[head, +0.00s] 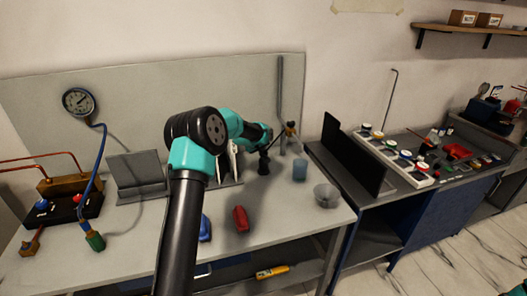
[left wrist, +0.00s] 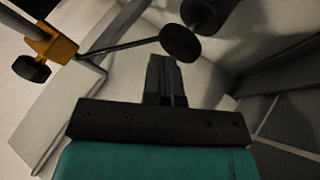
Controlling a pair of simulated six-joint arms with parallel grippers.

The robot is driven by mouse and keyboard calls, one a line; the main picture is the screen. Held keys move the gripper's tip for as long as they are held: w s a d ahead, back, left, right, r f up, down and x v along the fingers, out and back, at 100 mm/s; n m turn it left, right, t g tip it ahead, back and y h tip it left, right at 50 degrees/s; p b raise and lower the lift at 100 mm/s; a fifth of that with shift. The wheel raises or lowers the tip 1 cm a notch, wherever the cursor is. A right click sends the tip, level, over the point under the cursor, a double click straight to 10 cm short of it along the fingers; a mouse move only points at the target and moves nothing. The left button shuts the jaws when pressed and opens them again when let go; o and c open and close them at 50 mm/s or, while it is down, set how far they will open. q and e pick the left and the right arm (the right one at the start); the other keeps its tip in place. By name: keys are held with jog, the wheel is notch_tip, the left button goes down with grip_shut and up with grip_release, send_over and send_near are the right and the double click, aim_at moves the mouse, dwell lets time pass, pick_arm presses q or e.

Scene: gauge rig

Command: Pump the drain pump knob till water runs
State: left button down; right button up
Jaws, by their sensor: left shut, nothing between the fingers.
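My left gripper (head: 268,143) is shut and empty over the back right of the grey bench. In the left wrist view its closed fingertips (left wrist: 163,62) point at a round black knob (left wrist: 180,44) on a thin rod. The rod runs to a brass block (left wrist: 52,45) with a second black knob on its side. I cannot tell whether the fingertips touch the round knob. In the head view the brass fitting (head: 291,129) stands by an upright grey pipe, just right of the gripper. No running water shows. My right gripper is out of view.
Red (head: 240,218) and blue (head: 205,229) items lie in front. A gauge (head: 78,102) with a blue hose is at left. A black panel (head: 350,150) rises on the neighbouring bench.

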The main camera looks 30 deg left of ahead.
pick_arm(q)
jog(key=shift+f, duration=0.55)
dwell(0.4)
jog(key=shift+r, duration=1.75)
jog(key=shift+r, duration=0.1)
jog(key=shift+r, duration=2.4)
dwell(0.5)
notch_tip(320, 180, up, 4)
jog(key=shift+f, duration=0.1)
dwell(0.3)
jog(key=shift+f, duration=0.1)
